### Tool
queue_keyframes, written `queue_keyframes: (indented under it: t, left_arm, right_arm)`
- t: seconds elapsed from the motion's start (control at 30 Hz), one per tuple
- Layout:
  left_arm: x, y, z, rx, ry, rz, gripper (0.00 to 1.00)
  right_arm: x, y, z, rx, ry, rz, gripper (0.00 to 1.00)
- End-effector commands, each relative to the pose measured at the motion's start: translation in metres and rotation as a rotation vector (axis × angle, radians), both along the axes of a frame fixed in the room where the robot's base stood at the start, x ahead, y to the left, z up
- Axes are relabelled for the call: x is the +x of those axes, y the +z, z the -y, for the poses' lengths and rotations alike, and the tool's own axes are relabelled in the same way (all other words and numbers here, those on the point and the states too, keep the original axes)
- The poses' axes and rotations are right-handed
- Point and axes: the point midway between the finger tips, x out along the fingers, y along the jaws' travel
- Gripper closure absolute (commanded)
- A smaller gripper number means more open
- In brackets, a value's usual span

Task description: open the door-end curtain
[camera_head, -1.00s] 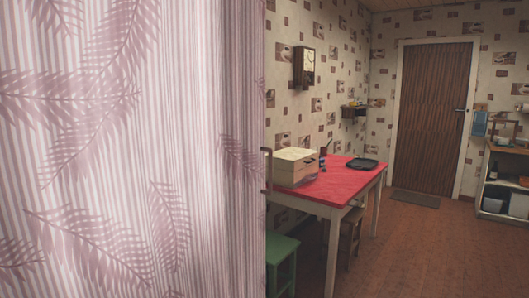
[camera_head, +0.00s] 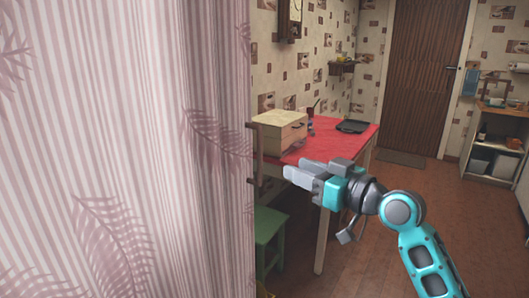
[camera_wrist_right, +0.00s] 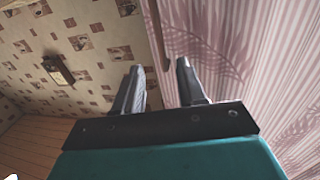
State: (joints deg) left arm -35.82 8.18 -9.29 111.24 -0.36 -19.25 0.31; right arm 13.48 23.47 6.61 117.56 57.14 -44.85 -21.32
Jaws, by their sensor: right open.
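The pale pink striped curtain (camera_head: 120,150) with leaf prints fills the left of the head view and hangs straight down. A brown upright bar handle (camera_head: 255,155) sits at its right edge. My right gripper (camera_head: 290,175) is just right of this handle, open and apparently empty, its fingers pointing left toward the edge. In the right wrist view the open fingers (camera_wrist_right: 160,72) show with a gap between them; the curtain (camera_wrist_right: 250,55) is at the right and the handle (camera_wrist_right: 158,35) lies beyond the fingertips. My left gripper is not in view.
Behind my right arm stands a red-topped table (camera_head: 345,143) with a wooden box (camera_head: 279,131) and a dark tray (camera_head: 353,126). A green stool (camera_head: 268,240) is below. A brown door (camera_head: 425,75) and shelves (camera_head: 495,145) are farther back.

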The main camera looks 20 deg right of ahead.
Motion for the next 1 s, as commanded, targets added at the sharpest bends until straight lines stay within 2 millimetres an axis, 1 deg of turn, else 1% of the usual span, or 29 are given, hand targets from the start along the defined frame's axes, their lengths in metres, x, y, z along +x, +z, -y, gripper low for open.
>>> queue_keyframes:
  t: [0.03,0.3,0.5,0.7,0.97,1.0]
  left_arm:
    - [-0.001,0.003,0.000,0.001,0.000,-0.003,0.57]
    - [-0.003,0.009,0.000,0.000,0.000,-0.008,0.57]
    - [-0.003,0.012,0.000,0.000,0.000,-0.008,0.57]
    - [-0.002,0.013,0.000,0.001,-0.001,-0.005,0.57]
    - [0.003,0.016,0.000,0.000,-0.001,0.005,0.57]
    - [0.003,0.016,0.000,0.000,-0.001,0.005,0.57]
  right_arm:
    - [0.009,0.003,-0.005,0.005,0.002,0.002,0.60]
    - [0.060,0.002,-0.030,0.005,0.001,0.000,0.60]
    - [0.085,0.001,-0.043,0.002,0.000,0.000,0.60]
    - [0.095,0.000,-0.048,0.000,0.000,0.000,0.60]
    - [0.096,0.000,-0.049,0.000,-0.001,0.000,0.60]
    - [0.096,0.000,-0.049,0.000,-0.001,0.000,0.62]
